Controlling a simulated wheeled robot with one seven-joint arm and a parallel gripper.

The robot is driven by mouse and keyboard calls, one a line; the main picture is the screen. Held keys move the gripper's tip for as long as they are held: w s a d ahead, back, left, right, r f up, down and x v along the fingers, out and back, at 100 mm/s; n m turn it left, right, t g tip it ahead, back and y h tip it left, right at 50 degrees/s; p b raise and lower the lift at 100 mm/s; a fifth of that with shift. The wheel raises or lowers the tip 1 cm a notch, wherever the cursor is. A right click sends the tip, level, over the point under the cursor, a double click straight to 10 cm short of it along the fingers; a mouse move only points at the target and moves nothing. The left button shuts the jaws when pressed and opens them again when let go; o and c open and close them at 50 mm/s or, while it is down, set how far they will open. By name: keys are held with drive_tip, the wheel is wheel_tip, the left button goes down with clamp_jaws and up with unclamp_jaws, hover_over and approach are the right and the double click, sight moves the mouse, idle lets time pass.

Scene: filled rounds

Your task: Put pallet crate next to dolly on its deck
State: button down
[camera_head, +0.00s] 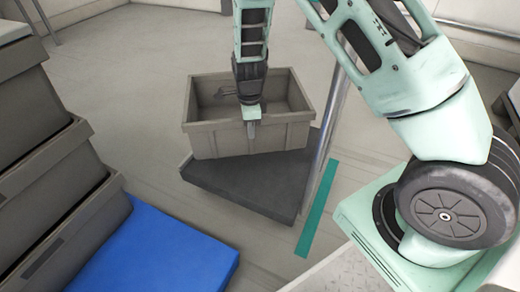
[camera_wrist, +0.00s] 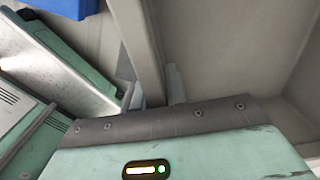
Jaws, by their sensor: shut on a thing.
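A grey, open-topped crate (camera_head: 215,141) is in the middle of the head view, over the back part of a dark grey dolly deck (camera_head: 250,185). It looks upright, and its inside looks empty. I cannot tell whether its base touches the deck or is slightly above it. My gripper (camera_head: 251,129) points down and is shut on the crate's near wall. In the wrist view my gripper (camera_wrist: 155,92) has one finger on each side of the crate wall (camera_wrist: 140,45). The dolly's metal pole (camera_head: 327,125) rises at the deck's right.
A teal floor strip (camera_head: 316,212) lies right of the deck. The floor (camera_head: 150,85) behind and left of the crate is clear.

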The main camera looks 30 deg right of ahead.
wheel_tip(320, 180, down, 11)
drive_tip(key=w+a+m+b, duration=0.1)
drive_tip(key=w+m+b, duration=0.1)
drive_tip(key=m+b, duration=0.3)
drive_tip(key=shift+a+f+m, duration=0.15)
drive_tip(key=shift+f+m, duration=0.05)
drive_tip(key=shift+m, duration=0.7)
drive_tip(key=c, duration=1.4)
unclamp_jaws()
drive_tip(key=shift+s+f, duration=0.1)
drive_tip(key=shift+f, duration=0.05)
